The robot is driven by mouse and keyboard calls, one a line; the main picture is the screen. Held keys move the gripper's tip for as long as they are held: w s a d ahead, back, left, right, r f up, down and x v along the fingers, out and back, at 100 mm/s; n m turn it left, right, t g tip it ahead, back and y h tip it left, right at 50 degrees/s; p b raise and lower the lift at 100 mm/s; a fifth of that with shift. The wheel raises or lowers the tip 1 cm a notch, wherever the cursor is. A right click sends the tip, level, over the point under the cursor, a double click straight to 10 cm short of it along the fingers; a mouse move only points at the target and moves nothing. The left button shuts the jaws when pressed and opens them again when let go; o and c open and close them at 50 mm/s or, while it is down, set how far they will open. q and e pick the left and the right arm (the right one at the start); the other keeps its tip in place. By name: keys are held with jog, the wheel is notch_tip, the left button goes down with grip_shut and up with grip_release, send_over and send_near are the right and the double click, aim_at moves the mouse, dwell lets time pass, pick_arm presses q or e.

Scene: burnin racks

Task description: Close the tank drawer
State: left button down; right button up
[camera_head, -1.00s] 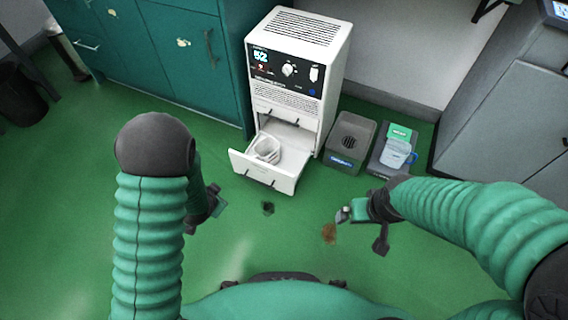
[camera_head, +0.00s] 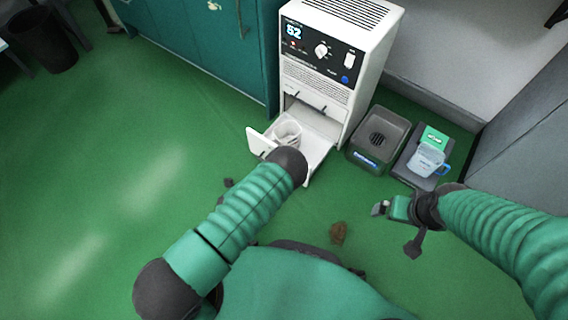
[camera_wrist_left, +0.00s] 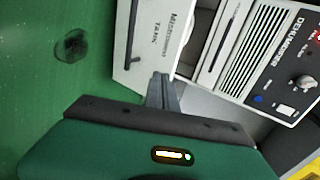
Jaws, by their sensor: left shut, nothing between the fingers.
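The white dehumidifier (camera_head: 318,72) stands against the teal cabinet, with its tank drawer (camera_head: 260,142) pulled out at the bottom. A white container (camera_head: 288,131) sits inside the drawer. My left arm reaches across the drawer's front, and its forearm hides the left gripper in the head view. In the left wrist view, the left gripper (camera_wrist_left: 162,80) is shut and empty at the drawer front (camera_wrist_left: 150,45), which shows a dark handle and "TANK" lettering. I cannot tell whether the fingers touch the panel. My right gripper (camera_head: 382,208) is right of the drawer, over the floor; its jaw opening is unclear.
A grey bin (camera_head: 380,138) and a tray (camera_head: 412,172) with a clear, blue-handled jug (camera_head: 428,158) stand right of the dehumidifier. A brown stain (camera_head: 338,232) marks the green floor.

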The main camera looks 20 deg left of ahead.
pick_arm(q)
jog(key=w+b, duration=0.1)
jog(key=w, duration=0.1)
jog(key=w+d+f+b, duration=0.1)
jog(key=w, duration=0.1)
jog(key=w+d+b, duration=0.1)
jog(key=shift+w+d+f, duration=0.1)
jog(key=shift+w+f, duration=0.1)
jog(key=shift+w, duration=0.2)
jog(key=shift+r, duration=0.1)
pick_arm(e)
jog(key=x, duration=0.2)
jog(key=s+x, duration=0.1)
jog(key=x, duration=0.1)
jog(key=shift+f, duration=0.15)
pick_arm(q)
jog(key=shift+w, duration=0.1)
